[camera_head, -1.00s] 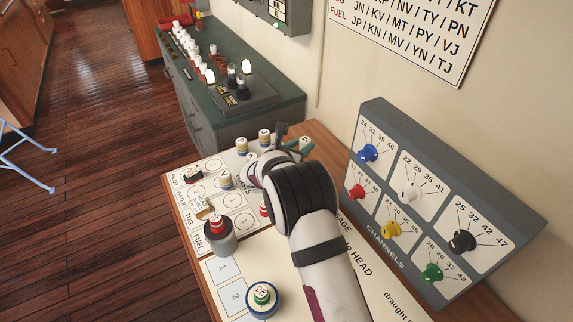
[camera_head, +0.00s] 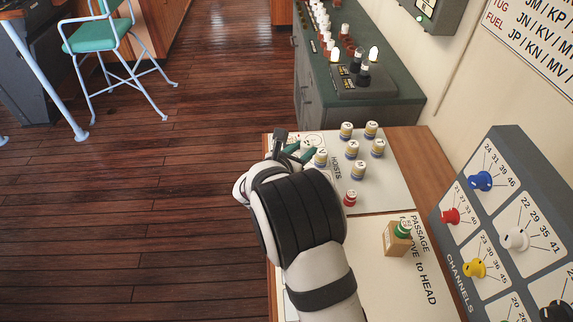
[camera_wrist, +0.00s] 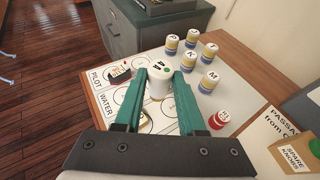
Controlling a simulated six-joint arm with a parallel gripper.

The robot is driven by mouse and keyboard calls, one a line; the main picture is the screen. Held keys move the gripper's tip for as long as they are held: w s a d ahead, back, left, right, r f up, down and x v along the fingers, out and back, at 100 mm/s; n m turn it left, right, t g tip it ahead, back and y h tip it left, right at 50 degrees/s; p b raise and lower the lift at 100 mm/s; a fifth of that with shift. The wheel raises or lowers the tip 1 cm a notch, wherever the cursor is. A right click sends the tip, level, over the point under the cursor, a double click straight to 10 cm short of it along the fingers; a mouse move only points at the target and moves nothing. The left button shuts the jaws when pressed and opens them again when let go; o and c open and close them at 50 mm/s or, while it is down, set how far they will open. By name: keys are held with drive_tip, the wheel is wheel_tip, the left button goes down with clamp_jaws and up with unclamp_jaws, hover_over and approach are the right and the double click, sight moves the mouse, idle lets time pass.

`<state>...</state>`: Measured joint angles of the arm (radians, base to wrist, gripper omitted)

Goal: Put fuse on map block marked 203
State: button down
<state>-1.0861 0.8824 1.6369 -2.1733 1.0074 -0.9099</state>
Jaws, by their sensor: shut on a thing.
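The cylinder's lower part is partly hidden by the fingers. My gripper (camera_head: 293,148) also shows in the head view, where my own wrist covers much of the board and I cannot make out the held cylinder. I cannot pick out anything clearly as a fuse, nor a map block or the number 203, in either view.
Several letter-topped pegs, one marked M (camera_wrist: 209,82), stand right of my gripper, and a red peg (camera_wrist: 219,119) stands nearer. A spare-knobs box (camera_head: 396,241) bears a green knob (camera_head: 402,228). The grey channels panel (camera_head: 520,215) with coloured knobs rises at right. A green-topped cabinet (camera_head: 385,97) stands behind.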

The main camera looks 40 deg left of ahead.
drive_tip(key=a+f, duration=0.1)
drive_tip(key=s+a+f, duration=0.1)
drive_tip(key=a, duration=0.1)
drive_tip(key=a+f, duration=0.1)
drive_tip(key=shift+s+a+f, duration=0.15)
drive_tip(key=shift+s+a, duration=0.05)
drive_tip(key=shift+s, duration=0.05)
wheel_tip(320, 180, down, 3)
drive_tip(key=shift+f, duration=0.3)
drive_tip(key=c, duration=0.5)
unclamp_jaws()
drive_tip(key=shift+f, duration=0.15)
